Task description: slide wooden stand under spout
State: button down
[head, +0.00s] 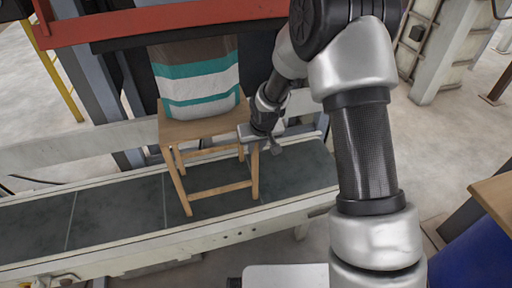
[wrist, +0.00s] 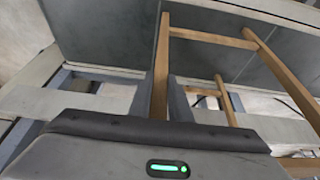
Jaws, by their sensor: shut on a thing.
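The wooden stand (head: 192,131) stands upright on the dark conveyor in the head view, its top directly below a striped bag. The bag (head: 198,84) is brown, white and teal, and its upper end meets a dark bar under a red beam. I cannot tell whether its bottom rests on the stand. The spout itself is hidden or not distinguishable.
The conveyor belt (head: 115,214) runs left to right, with pale rails along both sides. The red beam (head: 165,20) and dark bar cross above the bag. A wooden-topped surface (head: 494,203) and a blue object (head: 470,258) are at the right. The belt left of the stand is clear.

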jog(key=shift+w+d, duration=0.1)
jog(key=shift+d, duration=0.1)
jog(key=c, duration=1.6)
grip_release()
jog(key=shift+a, duration=0.1)
jog(key=shift+o, duration=0.2)
jog(key=p+v, duration=0.3)
jog(key=v, duration=1.4)
jog(key=shift+r, duration=0.2)
jog(key=s+d+r+m, duration=0.1)
jog(key=s+d+r, duration=0.3)
jog(key=s+r, duration=0.3)
jog(key=s+d+r+m+t+h+p, duration=0.1)
jog(key=s+d+r, duration=0.3)
jog(key=s, duration=0.5)
jog(key=s+d+r+m, duration=0.1)
jog(key=s+d+r, duration=0.2)
jog(key=s+r, duration=0.45)
notch_tip(320, 180, up, 14)
jog(key=p, duration=1.5)
jog(key=shift+s, duration=0.3)
